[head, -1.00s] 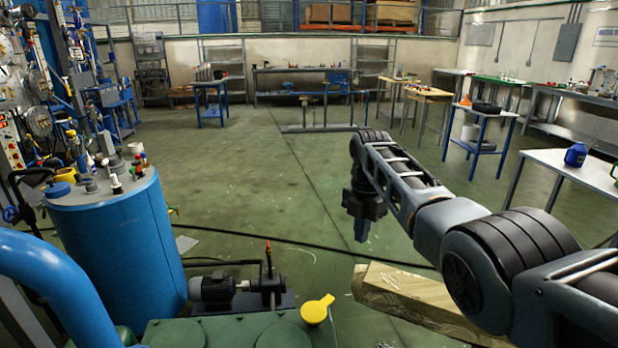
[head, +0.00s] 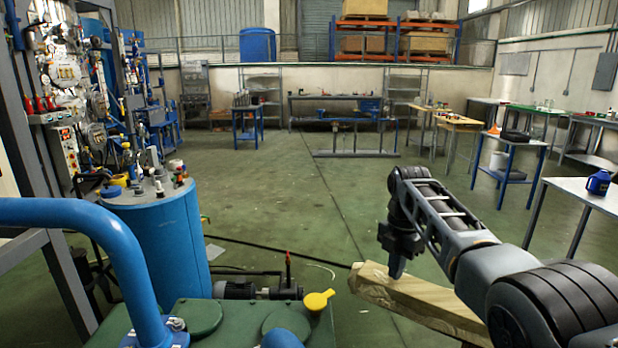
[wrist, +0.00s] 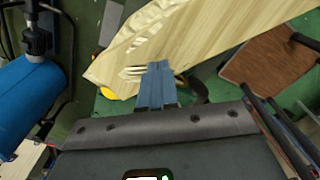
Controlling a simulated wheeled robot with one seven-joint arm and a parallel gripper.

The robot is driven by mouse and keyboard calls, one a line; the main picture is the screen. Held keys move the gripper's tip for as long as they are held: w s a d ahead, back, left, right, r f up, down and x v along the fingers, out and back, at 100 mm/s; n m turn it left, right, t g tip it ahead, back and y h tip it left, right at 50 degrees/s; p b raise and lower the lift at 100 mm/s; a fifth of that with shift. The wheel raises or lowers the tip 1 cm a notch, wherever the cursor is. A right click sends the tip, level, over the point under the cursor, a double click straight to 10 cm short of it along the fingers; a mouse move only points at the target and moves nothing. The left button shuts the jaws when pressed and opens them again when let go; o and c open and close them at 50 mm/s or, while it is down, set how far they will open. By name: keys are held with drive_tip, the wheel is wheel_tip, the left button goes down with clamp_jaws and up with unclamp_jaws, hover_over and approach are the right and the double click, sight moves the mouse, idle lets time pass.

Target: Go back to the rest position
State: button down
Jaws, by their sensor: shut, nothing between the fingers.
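My gripper (head: 397,268) hangs pointing down at the end of my arm, right of centre in the head view. Its fingers are together with nothing between them. In the wrist view the closed fingers (wrist: 156,86) show at the centre, in front of a pale wooden beam (wrist: 205,38). The beam (head: 425,300) also lies below and behind the gripper in the head view. I cannot tell the exact gap between the fingertips and the beam.
A blue cylindrical tank (head: 160,240) stands at the left, with a blue pipe (head: 110,240) in front. A yellow-handled part (head: 318,299) sits near the green machine top (head: 225,325). Tables (head: 590,200) line the right. The middle floor (head: 285,200) is clear.

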drive_tip(key=s+a+f+m+t, duration=0.25)
drive_tip(key=s+f, duration=0.25)
drive_tip(key=f, duration=0.6)
drive_tip(key=s+a+f+m+t, duration=0.1)
drive_tip(key=s+f+m, duration=0.25)
drive_tip(key=f, duration=0.65)
drive_tip(key=s+f+m+t+y, duration=0.1)
drive_tip(key=s+f+m+t, duration=0.2)
drive_tip(key=s, duration=0.7)
drive_tip(key=s+f+m+t, duration=0.1)
drive_tip(key=s+f+m, duration=0.4)
drive_tip(key=s, duration=0.5)
drive_tip(key=s+d+r+m+t, duration=0.1)
drive_tip(key=s+r+m+t, duration=0.3)
drive_tip(key=s, duration=0.6)
drive_tip(key=s+d+r+m, duration=0.1)
drive_tip(key=s+r+m, duration=0.1)
drive_tip(key=s+r, duration=0.65)
drive_tip(key=s+d+r+m+t, duration=0.1)
drive_tip(key=s+r+m, duration=0.1)
drive_tip(key=s+r, duration=0.5)
drive_tip(key=s+d+r+m+t+h, duration=0.1)
drive_tip(key=s+d+r+m+t, duration=0.1)
drive_tip(key=s+r, duration=0.5)
wheel_tip(320, 180, up, 5)
drive_tip(key=shift+r+m, duration=0.1)
drive_tip(key=shift+m, duration=0.6)
